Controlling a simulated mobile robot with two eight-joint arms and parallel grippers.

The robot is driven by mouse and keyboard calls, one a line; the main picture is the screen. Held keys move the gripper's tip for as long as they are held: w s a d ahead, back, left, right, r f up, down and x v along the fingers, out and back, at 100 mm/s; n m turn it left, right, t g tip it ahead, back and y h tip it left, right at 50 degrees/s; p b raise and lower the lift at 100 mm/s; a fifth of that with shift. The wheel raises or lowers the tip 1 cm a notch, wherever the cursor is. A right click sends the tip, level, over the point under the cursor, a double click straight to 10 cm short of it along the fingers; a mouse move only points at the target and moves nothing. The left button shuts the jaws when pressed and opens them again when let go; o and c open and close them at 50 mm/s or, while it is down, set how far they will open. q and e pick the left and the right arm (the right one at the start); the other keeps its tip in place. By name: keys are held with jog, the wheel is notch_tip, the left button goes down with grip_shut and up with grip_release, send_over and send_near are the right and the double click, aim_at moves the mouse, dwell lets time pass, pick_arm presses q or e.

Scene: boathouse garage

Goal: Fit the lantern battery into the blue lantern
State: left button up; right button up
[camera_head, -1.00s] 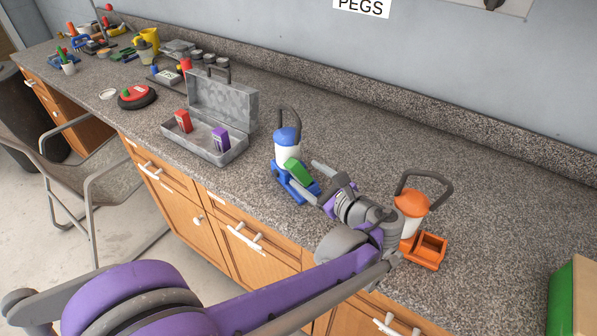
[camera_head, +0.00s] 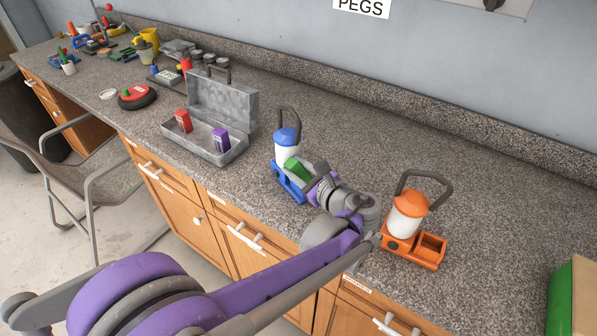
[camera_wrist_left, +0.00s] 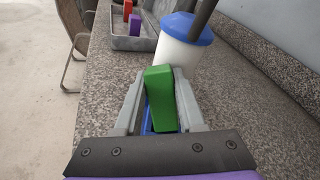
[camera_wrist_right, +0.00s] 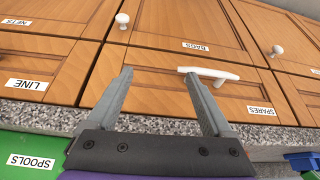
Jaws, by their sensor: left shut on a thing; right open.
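The blue lantern (camera_head: 287,152) stands upright on the counter, with a white body, blue cap and dark handle. It also shows in the left wrist view (camera_wrist_left: 183,47). Its blue base (camera_head: 287,184) extends toward the counter's front edge. My left gripper (camera_head: 303,171) is shut on the green lantern battery (camera_wrist_left: 160,98), a block standing roughly upright between the fingers. The battery is over or at the base's front part; its lower end is hidden, so I cannot tell if it is seated. My right gripper (camera_wrist_right: 158,88) is open and empty, facing the cabinet fronts.
An orange lantern (camera_head: 408,216) with an empty square holder stands to the right, near my left arm. An open grey metal box (camera_head: 222,108) left of the blue lantern holds red (camera_head: 183,121) and purple (camera_head: 221,138) blocks. Counter behind the lanterns is clear.

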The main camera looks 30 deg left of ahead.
pick_arm(q)
grip_shut()
jog(key=shift+r, duration=0.45)
jog(key=f+v, duration=0.2)
jog(key=v, duration=0.6)
jog(key=d+f+v, duration=0.1)
jog(key=f+v, duration=0.1)
jog(key=v, duration=0.7)
jog(key=m+t+y+p, duration=0.2)
jog(key=m+y+p, duration=0.1)
jog(key=m+y, duration=0.1)
send_near(299, 136)
jog(key=x, duration=0.5)
jog(key=shift+w+a, duration=0.2)
jog(key=shift+a, duration=0.2)
jog(key=shift+w+a+r, duration=0.15)
jog(key=shift+a+r, duration=0.05)
jog(key=shift+a, duration=0.3)
jog(key=shift+t, duration=0.3)
pick_arm(e)
jog(key=r, duration=0.1)
jog(key=w+r, duration=0.2)
jog(key=shift+d+r, duration=0.15)
jog(key=shift+r, duration=0.1)
